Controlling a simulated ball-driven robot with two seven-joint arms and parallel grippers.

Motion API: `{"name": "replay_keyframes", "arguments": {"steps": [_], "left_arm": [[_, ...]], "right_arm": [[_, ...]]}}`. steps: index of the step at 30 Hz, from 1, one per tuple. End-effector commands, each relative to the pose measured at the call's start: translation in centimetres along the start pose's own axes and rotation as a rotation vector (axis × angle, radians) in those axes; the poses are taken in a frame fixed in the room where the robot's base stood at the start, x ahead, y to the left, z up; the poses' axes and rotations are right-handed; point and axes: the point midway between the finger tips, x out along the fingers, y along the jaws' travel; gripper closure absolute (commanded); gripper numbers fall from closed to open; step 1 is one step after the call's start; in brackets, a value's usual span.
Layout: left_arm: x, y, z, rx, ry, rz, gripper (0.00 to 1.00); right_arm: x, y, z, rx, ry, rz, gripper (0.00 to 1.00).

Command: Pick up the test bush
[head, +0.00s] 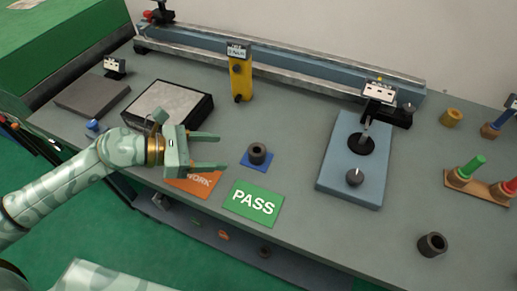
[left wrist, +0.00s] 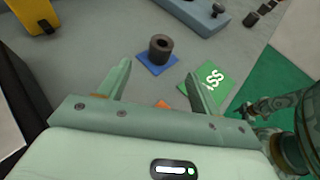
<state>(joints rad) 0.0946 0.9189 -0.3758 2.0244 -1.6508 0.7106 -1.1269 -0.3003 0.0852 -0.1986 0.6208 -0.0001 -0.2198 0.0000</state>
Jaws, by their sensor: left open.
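A dark grey hollow bush (head: 257,153) stands upright on a small blue square (head: 246,163) near the middle of the bench; it also shows in the left wrist view (left wrist: 161,46). A second dark hollow bush (head: 432,245) stands at the front right of the bench. Nothing in the frames marks which one is the test bush. My left gripper (head: 222,151) is open and empty, to the left of the bush on the blue square, fingers pointing toward it. In the left wrist view the bush sits beyond and between the fingertips (left wrist: 160,66), apart from them.
An orange WORK card (head: 196,183) lies below the left gripper, and a green PASS card (head: 254,203) lies to its right. A yellow gauge block (head: 241,80) stands behind. A blue-grey fixture (head: 343,184) with an upright pin stands to the right. Bench between is clear.

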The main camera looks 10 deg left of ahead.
Motion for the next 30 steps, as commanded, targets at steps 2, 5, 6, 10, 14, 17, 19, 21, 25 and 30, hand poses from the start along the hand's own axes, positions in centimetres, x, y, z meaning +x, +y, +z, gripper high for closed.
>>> {"name": "replay_keyframes", "arguments": {"steps": [2,5,6,10,14,17,19,21,25,30], "left_arm": [[2.1,0.1,0.2,0.000,-0.007,0.001,0.36],[4.1,0.0,0.2,0.000,-0.004,0.000,0.36],[4.8,0.1,0.1,-0.001,-0.003,0.001,0.36],[5.9,0.0,0.1,0.000,0.000,0.001,0.36],[7.2,-0.1,0.2,0.000,-0.002,-0.001,0.36],[9.0,-0.2,0.5,-0.001,-0.003,0.000,0.36],[10.1,-0.2,0.4,-0.001,-0.002,0.000,0.36],[10.9,-0.2,0.4,-0.001,-0.001,-0.001,0.36],[11.3,-0.2,0.4,0.000,0.000,0.000,0.36],[11.3,-0.2,0.4,0.000,0.001,0.000,0.42]], "right_arm": [[0.0,-0.3,0.6,0.000,-0.009,-0.004,0.43],[0.0,-0.6,0.7,0.001,-0.011,-0.008,0.43],[0.1,-0.7,0.6,0.002,-0.010,-0.009,0.43],[0.1,-0.8,0.2,0.003,-0.004,-0.010,0.43],[0.2,-0.8,-0.1,0.003,0.000,-0.010,0.43],[0.3,-0.8,-0.1,0.002,-0.001,-0.010,0.43],[0.5,-0.8,0.0,0.002,-0.002,-0.011,0.43],[0.6,-0.8,0.0,0.002,-0.002,-0.010,0.43],[0.6,-0.6,0.0,0.001,-0.003,-0.009,0.43],[0.6,-0.5,0.0,0.000,-0.002,-0.007,0.43]]}}
